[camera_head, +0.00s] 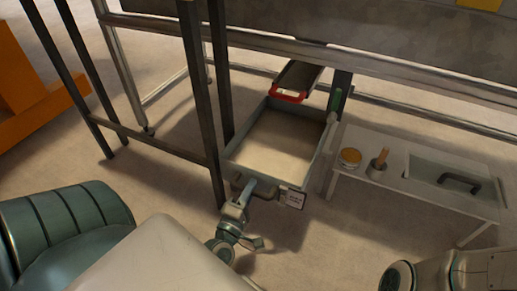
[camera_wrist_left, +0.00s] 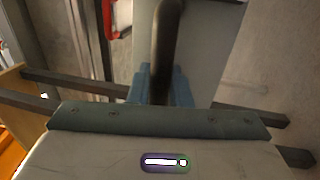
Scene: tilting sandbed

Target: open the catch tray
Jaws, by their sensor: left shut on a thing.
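The catch tray (camera_head: 232,153) is a grey, open-topped box below the sandbed in the head view. Its inside shows a pale sandy floor. A label (camera_head: 292,198) is on its front face. My left gripper (camera_head: 248,190) is at the tray's front, left of the label. It is shut on the tray's handle, which is mostly hidden by the fingers in the head view. In the left wrist view a dark handle bar (camera_wrist_left: 166,50) runs between the bluish fingers of my left gripper (camera_wrist_left: 160,85). My right gripper is out of view.
A red-rimmed chute (camera_head: 289,96) ends above the tray's back edge. Dark frame legs (camera_head: 198,80) stand close on the tray's left. A pale bench (camera_head: 395,170) with a round jar (camera_head: 350,157) and a wooden-handled tool (camera_head: 379,162) stands at the right. Floor shows in front of the tray.

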